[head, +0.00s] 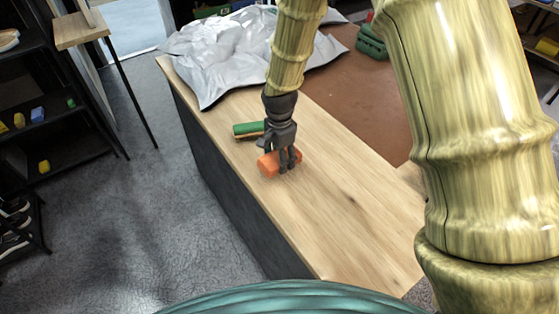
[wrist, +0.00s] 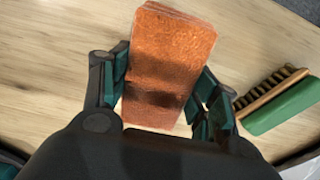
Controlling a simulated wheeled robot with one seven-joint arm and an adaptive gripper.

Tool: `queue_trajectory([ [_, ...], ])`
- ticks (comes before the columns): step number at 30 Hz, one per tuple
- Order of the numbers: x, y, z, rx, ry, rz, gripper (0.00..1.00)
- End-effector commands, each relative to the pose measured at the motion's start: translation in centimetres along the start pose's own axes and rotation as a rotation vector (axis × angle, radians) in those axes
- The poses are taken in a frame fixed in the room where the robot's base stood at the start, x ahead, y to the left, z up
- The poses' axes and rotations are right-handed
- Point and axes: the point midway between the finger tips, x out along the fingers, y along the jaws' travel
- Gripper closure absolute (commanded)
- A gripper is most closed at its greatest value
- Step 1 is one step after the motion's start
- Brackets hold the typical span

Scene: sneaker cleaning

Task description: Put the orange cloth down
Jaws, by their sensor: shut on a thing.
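The orange cloth (head: 268,165) is a small folded block at my gripper, over the wooden counter (head: 345,215) in the head view. In the wrist view the orange cloth (wrist: 168,55) stands out between the two fingers, its far end pointing away from the palm. My gripper (head: 281,160) is shut on it, with a finger on each side; the fingers also show in the wrist view (wrist: 160,88). The cloth is close to the counter top; I cannot tell whether it touches. Part of it is hidden behind the fingers.
A green-backed brush (head: 248,130) lies on the counter just behind my gripper, and at right in the wrist view (wrist: 285,104). A crumpled silver sheet (head: 215,55) covers the counter's far end. A brown mat (head: 370,100) lies at right. The near counter is clear.

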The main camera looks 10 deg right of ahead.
Motion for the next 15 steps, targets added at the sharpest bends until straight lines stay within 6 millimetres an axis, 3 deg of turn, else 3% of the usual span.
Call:
queue_trajectory([
  [9, 2.4, 0.0, 0.0, 0.000, -0.001, 0.000, 0.59],
  [15, 2.6, 0.0, 0.0, 0.000, 0.000, -0.001, 0.59],
])
